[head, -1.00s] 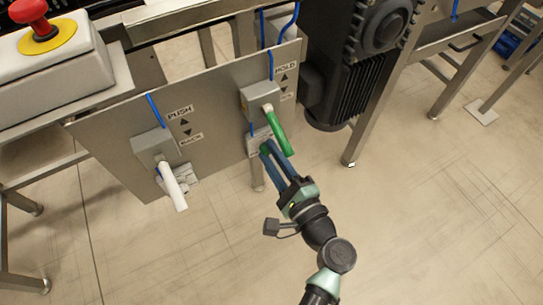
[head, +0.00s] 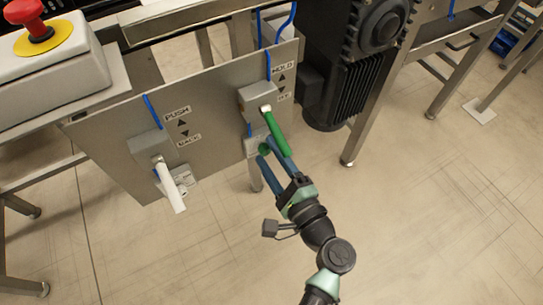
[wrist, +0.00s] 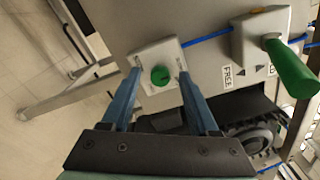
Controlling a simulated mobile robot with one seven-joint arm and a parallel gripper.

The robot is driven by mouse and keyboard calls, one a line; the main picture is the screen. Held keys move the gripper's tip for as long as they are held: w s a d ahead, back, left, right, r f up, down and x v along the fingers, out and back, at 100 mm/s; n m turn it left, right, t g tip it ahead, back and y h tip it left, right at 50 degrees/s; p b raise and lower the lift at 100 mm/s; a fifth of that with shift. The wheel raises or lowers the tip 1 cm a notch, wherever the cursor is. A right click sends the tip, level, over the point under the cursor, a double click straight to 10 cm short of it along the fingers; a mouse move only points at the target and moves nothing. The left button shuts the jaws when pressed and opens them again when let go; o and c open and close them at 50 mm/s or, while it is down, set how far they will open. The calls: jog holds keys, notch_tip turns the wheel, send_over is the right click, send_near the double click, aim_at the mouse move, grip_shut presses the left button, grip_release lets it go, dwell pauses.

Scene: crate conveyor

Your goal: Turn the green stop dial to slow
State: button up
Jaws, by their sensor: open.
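The green stop dial (wrist: 160,75) is a small round knob with a dark mark, on a grey box (wrist: 152,53) fixed to the metal panel. In the head view the dial (head: 265,149) shows partly behind my fingers, below the green-handled lever. My gripper (wrist: 159,80) is open, its two blue fingers on either side of the dial with a gap on each side. In the head view my gripper (head: 267,150) reaches up to the dial box from below. I cannot tell how far the fingertips are from the box face. No dial labels are readable.
A green lever handle (head: 275,132) sticks out just above my fingers; it also shows at right in the wrist view (wrist: 290,68). A white lever handle (head: 170,186) is on the panel's left. A dark motor (head: 335,90) stands right of the panel. The floor below is clear.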

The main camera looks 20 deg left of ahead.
jog(key=p+v, duration=0.2)
jog(key=v, duration=1.1)
dwell(0.4)
